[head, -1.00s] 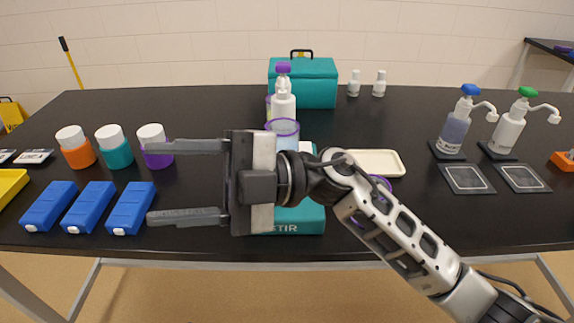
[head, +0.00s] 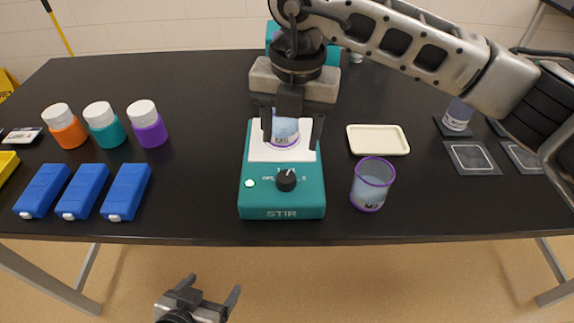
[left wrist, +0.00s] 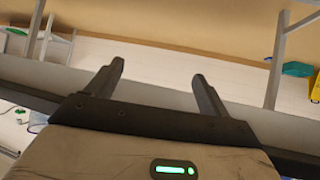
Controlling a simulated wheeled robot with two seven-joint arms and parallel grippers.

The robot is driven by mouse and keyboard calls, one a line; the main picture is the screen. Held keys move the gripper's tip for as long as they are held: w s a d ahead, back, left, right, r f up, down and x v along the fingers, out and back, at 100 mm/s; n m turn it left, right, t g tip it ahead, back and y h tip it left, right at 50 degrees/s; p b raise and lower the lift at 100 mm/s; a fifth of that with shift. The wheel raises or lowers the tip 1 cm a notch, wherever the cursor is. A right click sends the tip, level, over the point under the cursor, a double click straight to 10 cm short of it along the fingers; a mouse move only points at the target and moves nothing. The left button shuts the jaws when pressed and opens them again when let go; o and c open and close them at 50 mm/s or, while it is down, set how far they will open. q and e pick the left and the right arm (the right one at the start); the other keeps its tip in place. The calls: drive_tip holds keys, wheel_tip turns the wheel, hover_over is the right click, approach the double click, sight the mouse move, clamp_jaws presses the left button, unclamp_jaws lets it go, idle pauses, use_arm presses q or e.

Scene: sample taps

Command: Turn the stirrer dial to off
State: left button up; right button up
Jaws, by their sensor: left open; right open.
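The teal stirrer (head: 282,213) stands near the table's front edge. Its black dial (head: 286,181) is on the sloped front, with a white mark pointing up and slightly right. A green light (head: 250,183) glows left of the dial. A purple-rimmed beaker (head: 284,130) sits on the white plate. My right gripper (head: 292,137) is open, pointing down over the plate, behind the dial; its fingers overlap the beaker in the picture, and I cannot tell whether they touch it. My left gripper (head: 210,290) is open and empty, low in front of the table; its fingers show in the left wrist view (left wrist: 157,75).
A second purple-rimmed beaker (head: 371,186) stands right of the stirrer, with a cream tray (head: 378,140) behind it. Blue boxes (head: 84,190) and white-capped jars (head: 104,127) are at left. Table space directly left of the stirrer is clear. My right arm hides the back right.

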sight(286, 176)
drive_tip(key=f, duration=0.3)
drive_tip(key=f+p, duration=0.1)
drive_tip(key=f, duration=0.5)
drive_tip(key=shift+a+f, duration=0.3)
drive_tip(key=shift+f, duration=0.1)
drive_tip(key=shift+c, duration=0.3)
drive_tip(key=shift+w, duration=0.1)
drive_tip(key=c, duration=0.9)
